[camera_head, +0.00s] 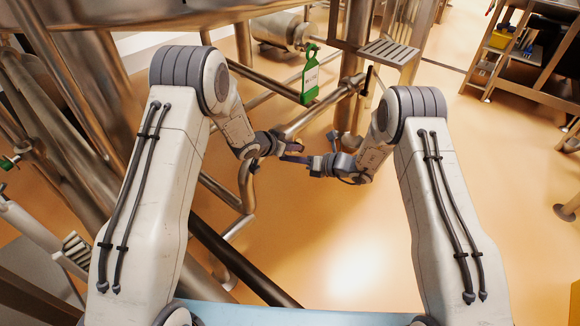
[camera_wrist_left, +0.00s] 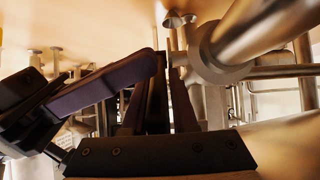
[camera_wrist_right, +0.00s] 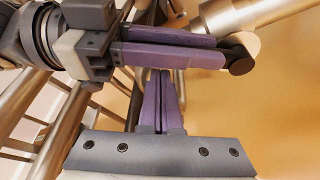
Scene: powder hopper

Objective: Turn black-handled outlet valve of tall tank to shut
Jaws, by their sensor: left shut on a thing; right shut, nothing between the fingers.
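My left gripper (camera_head: 292,146) is shut on the black valve handle (camera_wrist_right: 240,52), whose dark rounded end shows past the purple fingers in the right wrist view. The handle lies beside a steel outlet pipe (camera_wrist_right: 258,15); the pipe also shows in the left wrist view (camera_wrist_left: 250,35). The arms hide most of the valve in the head view, and I cannot tell its exact angle. My right gripper (camera_head: 308,162) is shut and empty, close to the left gripper. Its purple fingers (camera_wrist_right: 163,105) lie together, just below the left fingers in the right wrist view.
Steel pipes and frame legs (camera_head: 245,185) stand close around the left arm. A shelf rack (camera_head: 525,55) stands at the far right. Orange floor (camera_head: 350,250) is open below and right of the grippers.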

